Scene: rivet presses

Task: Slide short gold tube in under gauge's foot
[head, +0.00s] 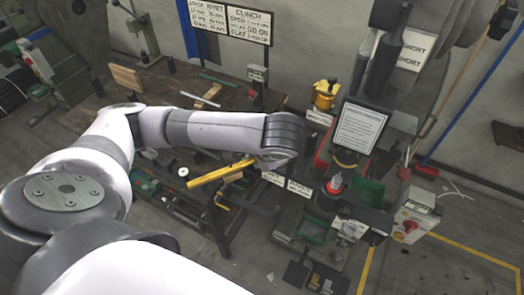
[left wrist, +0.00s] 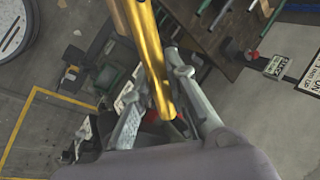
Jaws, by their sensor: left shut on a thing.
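A gold tube (head: 222,174) is held at a slant below the end of my left arm in the head view. My left gripper (left wrist: 158,98) is shut on it; in the left wrist view the tube (left wrist: 146,45) runs from the top edge down between the fingers. In the head view the fingers are mostly hidden by my wrist. A yellow device (head: 325,95) stands behind the sign on the right; I cannot tell whether it is the gauge. No gauge foot can be made out. My right gripper is not in view.
A wooden bench (head: 150,92) with loose rods lies behind my left arm. A press with a white sign (head: 358,127) stands to the right, with green bins (head: 312,231) around it. A control box (head: 412,222) stands at far right. Floor shows at lower right.

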